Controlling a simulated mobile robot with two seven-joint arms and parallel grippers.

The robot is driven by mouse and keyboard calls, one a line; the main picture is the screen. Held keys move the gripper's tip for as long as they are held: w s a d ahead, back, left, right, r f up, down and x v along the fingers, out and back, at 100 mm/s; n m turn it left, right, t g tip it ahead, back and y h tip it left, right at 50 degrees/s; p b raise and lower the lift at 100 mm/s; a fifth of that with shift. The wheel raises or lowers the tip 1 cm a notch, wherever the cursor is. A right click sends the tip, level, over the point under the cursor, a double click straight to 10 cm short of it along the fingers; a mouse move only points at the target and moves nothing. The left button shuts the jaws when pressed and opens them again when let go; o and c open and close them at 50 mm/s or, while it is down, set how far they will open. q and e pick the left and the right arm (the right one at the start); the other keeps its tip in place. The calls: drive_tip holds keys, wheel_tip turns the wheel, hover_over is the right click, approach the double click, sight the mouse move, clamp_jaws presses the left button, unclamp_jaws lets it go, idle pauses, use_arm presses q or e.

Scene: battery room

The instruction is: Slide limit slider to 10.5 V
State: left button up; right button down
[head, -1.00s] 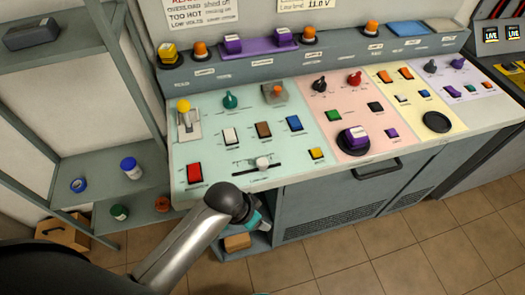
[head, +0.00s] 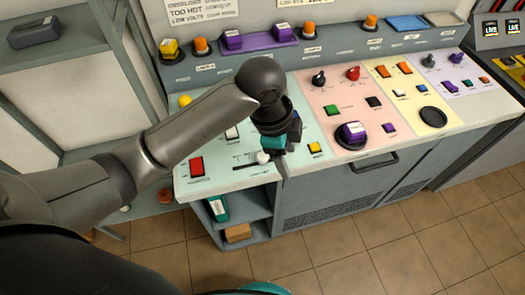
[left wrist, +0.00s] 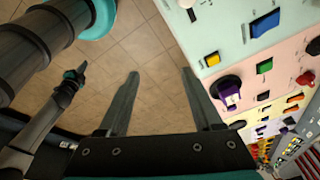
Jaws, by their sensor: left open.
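The limit slider is a white knob (head: 263,157) in a dark slot near the front edge of the pale green panel (head: 222,178). The slot's right part is hidden by my left gripper, and its scale is too small to read. My left gripper (head: 290,140) is over the panel, just right of and above the knob in the picture. In the left wrist view its two fingers (left wrist: 160,70) are apart with nothing between them. A white knob (left wrist: 187,4), likely the slider's, shows at that view's top edge. My right gripper (left wrist: 76,78) seems to show at the left there, small and dark.
A red switch (head: 196,166) is left of the slider and a yellow button (head: 314,149) is right of it. A purple-topped dial (head: 352,132) stands farther right. A drawer handle (head: 374,161) juts from the front. Open floor (head: 330,270) lies before the console.

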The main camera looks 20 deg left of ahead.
sight(262, 156)
use_arm(q)
drive_tip(key=w+a+r+m+g+y, duration=0.1)
drive_tip(key=w+a+r+m+y, duration=0.2)
drive_tip(key=w+a+r, duration=0.3)
drive_tip(key=shift+m, duration=0.3)
drive_tip(key=f, duration=0.5)
drive_tip(key=f+b, duration=0.1)
drive_tip(key=f, duration=0.4)
drive_tip(key=s+f+b, duration=0.1)
drive_tip(key=f, duration=0.4)
drive_tip(key=shift+a, duration=0.35)
clamp_jaws()
idle(0.3)
